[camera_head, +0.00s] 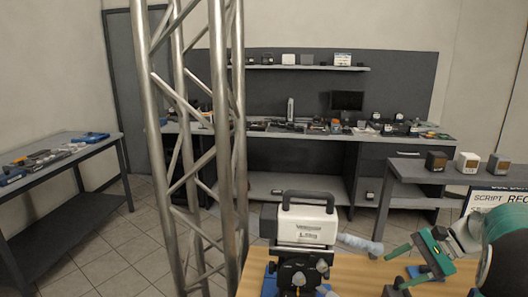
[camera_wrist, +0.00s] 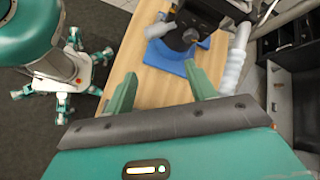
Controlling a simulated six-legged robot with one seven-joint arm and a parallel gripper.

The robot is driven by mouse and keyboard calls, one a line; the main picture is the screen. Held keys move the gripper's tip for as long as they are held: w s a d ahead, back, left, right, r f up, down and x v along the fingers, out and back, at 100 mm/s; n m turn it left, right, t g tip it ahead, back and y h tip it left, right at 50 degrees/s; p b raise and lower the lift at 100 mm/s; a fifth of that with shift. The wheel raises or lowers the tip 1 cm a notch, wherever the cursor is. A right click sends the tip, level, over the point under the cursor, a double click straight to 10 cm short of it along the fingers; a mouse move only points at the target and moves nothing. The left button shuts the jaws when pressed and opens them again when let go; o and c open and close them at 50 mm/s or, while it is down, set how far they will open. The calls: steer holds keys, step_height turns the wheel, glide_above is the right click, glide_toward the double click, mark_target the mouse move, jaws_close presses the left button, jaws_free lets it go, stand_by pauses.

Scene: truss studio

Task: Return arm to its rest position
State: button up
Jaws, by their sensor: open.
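My gripper (camera_wrist: 160,92) shows in the wrist view with its two green fingers spread apart and nothing between them. It is above a wooden table (camera_wrist: 150,65). In the head view my gripper (camera_head: 412,262) is at the lower right, its green fingers pointing left over the same wooden table (camera_head: 365,275). A white and dark device with a black carry handle (camera_head: 306,226) stands on that table, left of my gripper and apart from it. In the wrist view its dark lower part and blue base (camera_wrist: 170,58) show beyond the fingertips.
A metal truss (camera_head: 228,150) rises left of the wooden table. A long workbench with small items (camera_head: 300,133) runs along the back wall. A side table (camera_head: 60,155) stands at the left. A grey table (camera_head: 410,172) at the right bears several small boxes. Tiled floor lies open at the left.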

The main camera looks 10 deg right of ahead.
steer(key=s+a+r+n+g+h, duration=0.1)
steer(key=s+a+r+n+h, duration=0.15)
steer(key=a, duration=0.45)
steer(key=s+a+r+n+h, duration=0.2)
steer(key=s+a+n+h, duration=0.1)
steer(key=a, duration=0.5)
steer(key=s+a+n+t+h, duration=0.4)
steer(key=s+a+n, duration=0.4)
steer(key=s, duration=0.2)
steer(key=shift+s+a+f, duration=0.2)
steer(key=shift+a+f, duration=0.1)
steer(key=shift+a, duration=0.1)
steer(key=c, duration=0.4)
